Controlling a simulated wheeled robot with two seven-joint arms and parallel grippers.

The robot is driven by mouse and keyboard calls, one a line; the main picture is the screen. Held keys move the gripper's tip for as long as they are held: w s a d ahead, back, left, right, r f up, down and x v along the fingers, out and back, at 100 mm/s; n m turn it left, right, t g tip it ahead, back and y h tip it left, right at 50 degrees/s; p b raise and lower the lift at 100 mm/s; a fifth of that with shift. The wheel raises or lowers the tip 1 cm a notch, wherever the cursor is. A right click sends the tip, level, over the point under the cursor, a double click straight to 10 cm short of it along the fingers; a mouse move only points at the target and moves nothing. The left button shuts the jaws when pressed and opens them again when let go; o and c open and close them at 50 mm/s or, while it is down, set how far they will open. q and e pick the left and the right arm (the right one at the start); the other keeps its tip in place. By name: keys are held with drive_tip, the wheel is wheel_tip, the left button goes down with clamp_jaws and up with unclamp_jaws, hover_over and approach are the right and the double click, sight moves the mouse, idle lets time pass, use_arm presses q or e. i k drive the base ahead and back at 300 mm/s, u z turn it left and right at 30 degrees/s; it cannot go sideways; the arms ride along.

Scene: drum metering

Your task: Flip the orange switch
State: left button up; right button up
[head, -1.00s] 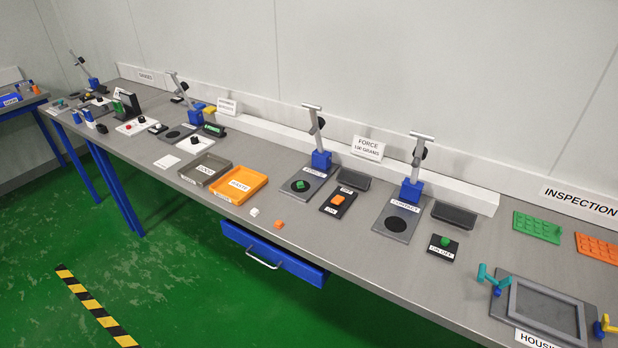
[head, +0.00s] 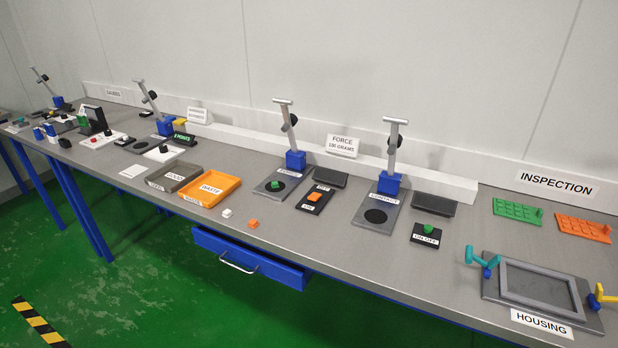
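The orange switch (head: 315,197) is a small orange block on a black plate (head: 308,208) with a white label at its front edge. It sits on the grey bench, between two grey stations with blue-based stands. A dark display box (head: 330,177) stands just behind it. Neither of my grippers is in the head view.
A green knob on a black plate (head: 426,232) lies to the right. An orange tray (head: 211,190), a grey tray (head: 174,178), a white piece (head: 227,213) and an orange piece (head: 253,223) lie left. A blue drawer (head: 250,257) is below the bench edge.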

sight(314, 196)
drive_tip(key=z, duration=0.3)
drive_tip(key=k, duration=0.3)
drive_tip(key=u, duration=1.25)
drive_tip(key=i, duration=1.3)
drive_tip(key=z, duration=0.9)
